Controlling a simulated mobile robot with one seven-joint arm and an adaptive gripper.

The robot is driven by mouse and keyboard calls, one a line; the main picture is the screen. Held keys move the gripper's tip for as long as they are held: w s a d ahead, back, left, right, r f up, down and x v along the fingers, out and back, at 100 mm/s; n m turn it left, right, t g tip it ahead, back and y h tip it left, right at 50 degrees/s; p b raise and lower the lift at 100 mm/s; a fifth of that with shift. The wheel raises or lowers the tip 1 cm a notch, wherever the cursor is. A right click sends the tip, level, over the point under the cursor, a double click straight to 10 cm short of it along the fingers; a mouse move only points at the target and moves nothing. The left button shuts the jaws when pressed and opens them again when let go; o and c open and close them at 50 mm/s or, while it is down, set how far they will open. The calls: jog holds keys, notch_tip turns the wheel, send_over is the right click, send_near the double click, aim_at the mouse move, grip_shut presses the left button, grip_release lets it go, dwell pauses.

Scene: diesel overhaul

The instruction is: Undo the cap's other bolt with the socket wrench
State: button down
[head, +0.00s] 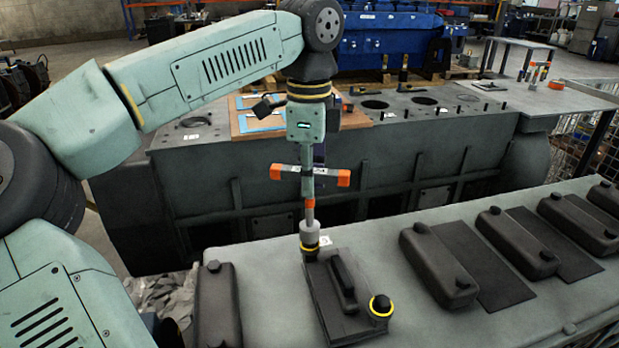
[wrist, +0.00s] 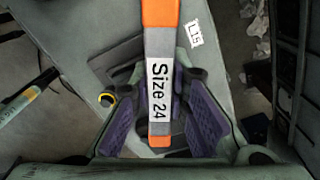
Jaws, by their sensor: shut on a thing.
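My gripper (head: 319,155) is shut on the T-handled socket wrench (head: 309,190), which has orange handle ends. The wrench hangs upright, with its grey socket (head: 310,232) at the cap's far-end bolt, where a yellow ring (head: 309,247) shows just below it. I cannot tell how fully the socket sits on the bolt head, which is hidden. The dark cap (head: 325,303) lies on the grey block. Its near bolt (head: 381,304), ringed in yellow, stands clear of the wrench. In the wrist view, the handle (wrist: 158,85) reads "Size 24" between my purple finger pads.
Several dark covers (head: 437,262) lie along the grey block (head: 380,235) to the right, and another dark cover (head: 216,305) lies left of the cap. A large engine body (head: 400,150) stands behind, with a wooden board (head: 258,118) on top. A blue engine is farther back.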

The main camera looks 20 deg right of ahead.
jog(key=m, duration=0.7)
jog(key=shift+m, duration=0.3)
jog(key=m, duration=0.3)
jog(key=shift+m, duration=0.4)
jog(key=m, duration=0.4)
jog(key=shift+d+m, duration=0.1)
jog(key=shift+m, duration=0.3)
jog(key=m, duration=0.3)
jog(key=shift+m, duration=0.4)
jog(key=m, duration=0.3)
jog(key=shift+m, duration=0.3)
jog(key=m, duration=0.3)
jog(key=shift+m, duration=0.4)
jog(key=m, duration=0.3)
jog(key=shift+m, duration=0.3)
